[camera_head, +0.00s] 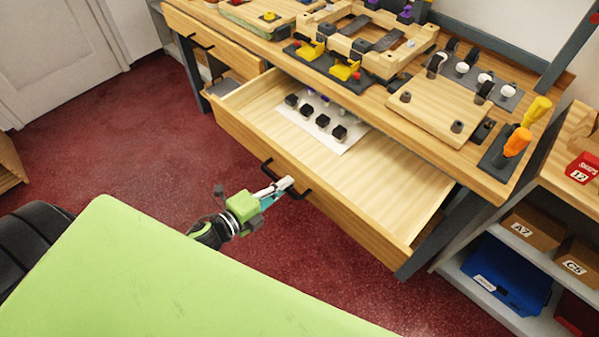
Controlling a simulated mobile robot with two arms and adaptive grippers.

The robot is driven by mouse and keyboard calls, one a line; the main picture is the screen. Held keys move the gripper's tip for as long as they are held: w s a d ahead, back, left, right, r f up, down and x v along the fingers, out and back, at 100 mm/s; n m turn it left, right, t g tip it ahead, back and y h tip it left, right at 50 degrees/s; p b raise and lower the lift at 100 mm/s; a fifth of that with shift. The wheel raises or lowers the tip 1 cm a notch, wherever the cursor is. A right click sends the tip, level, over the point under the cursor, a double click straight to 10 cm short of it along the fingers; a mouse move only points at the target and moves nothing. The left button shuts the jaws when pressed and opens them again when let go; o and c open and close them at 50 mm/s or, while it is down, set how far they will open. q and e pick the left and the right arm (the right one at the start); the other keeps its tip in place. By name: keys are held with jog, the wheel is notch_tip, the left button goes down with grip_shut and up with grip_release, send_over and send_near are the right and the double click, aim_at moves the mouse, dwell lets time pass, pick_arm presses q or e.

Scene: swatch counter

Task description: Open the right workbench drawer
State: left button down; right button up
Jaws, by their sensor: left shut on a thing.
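The right workbench drawer (335,205) is pulled well out from the wooden workbench (430,145), and its inside is visible. A white sheet with several small black-topped pieces (322,122) lies in it. A dark bar handle (266,166) is on the drawer's front. My left gripper (284,185) is at this handle, its fingers shut on the bar and covering its middle part. My right gripper is not in view.
A second drawer (215,45), with a dark handle, is at the left of the bench. Wooden fixtures, clamps and an orange-handled tool (517,142) stand on the bench top. Shelves with a blue bin (508,275) stand at right. Red carpet (130,150) is clear at left.

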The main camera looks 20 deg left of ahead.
pick_arm(q)
jog(key=f+v, duration=0.2)
jog(key=v, duration=0.7)
jog(key=shift+s, duration=0.35)
jog(key=c, duration=2.2)
grip_release()
jog(key=v, duration=1.2)
